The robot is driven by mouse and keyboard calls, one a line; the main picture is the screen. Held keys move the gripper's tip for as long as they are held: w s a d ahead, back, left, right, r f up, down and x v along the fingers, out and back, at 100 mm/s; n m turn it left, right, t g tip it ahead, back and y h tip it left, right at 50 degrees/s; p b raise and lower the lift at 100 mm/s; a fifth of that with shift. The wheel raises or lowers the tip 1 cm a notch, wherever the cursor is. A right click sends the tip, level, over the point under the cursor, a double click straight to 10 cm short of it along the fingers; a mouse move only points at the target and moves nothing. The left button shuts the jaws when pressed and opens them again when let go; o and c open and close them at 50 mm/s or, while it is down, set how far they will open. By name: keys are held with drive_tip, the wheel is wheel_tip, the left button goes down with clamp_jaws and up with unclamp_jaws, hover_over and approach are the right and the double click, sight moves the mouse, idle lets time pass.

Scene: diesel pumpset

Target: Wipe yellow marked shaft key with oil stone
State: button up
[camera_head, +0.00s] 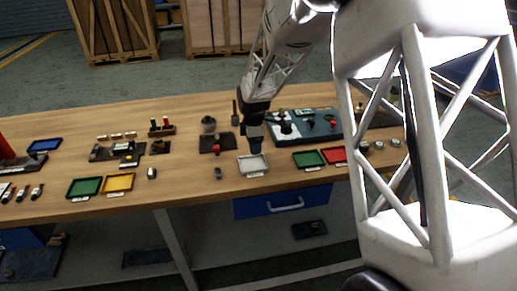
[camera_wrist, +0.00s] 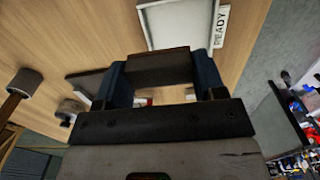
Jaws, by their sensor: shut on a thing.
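My gripper (camera_head: 254,144) is over the front middle of the workbench, just behind a white tray (camera_head: 253,165). In the wrist view its two blue fingers (camera_wrist: 160,75) are shut on a dark brown block (camera_wrist: 158,65), which looks like the oil stone. The white tray (camera_wrist: 178,24) lies beyond the block there, beside a label reading READY (camera_wrist: 221,27). I cannot make out the yellow marked shaft key for certain in either view. A dark fixture with small pale and yellow parts (camera_head: 118,151) stands on the left part of the bench, too small to read.
Green (camera_head: 84,187) and yellow (camera_head: 118,183) trays lie front left; another green tray (camera_head: 309,159) and a red tray (camera_head: 333,155) lie right of the white one. A dark board with parts (camera_head: 316,124) lies behind them.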

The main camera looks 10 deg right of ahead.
drive_tip(key=w+a+r, duration=0.2)
drive_tip(key=w+a, duration=0.3)
drive_tip(key=w, duration=0.2)
drive_tip(key=w+a+r, duration=0.3)
drive_tip(key=w+a, duration=0.2)
drive_tip(key=w, duration=0.3)
drive_tip(key=shift+a, duration=0.3)
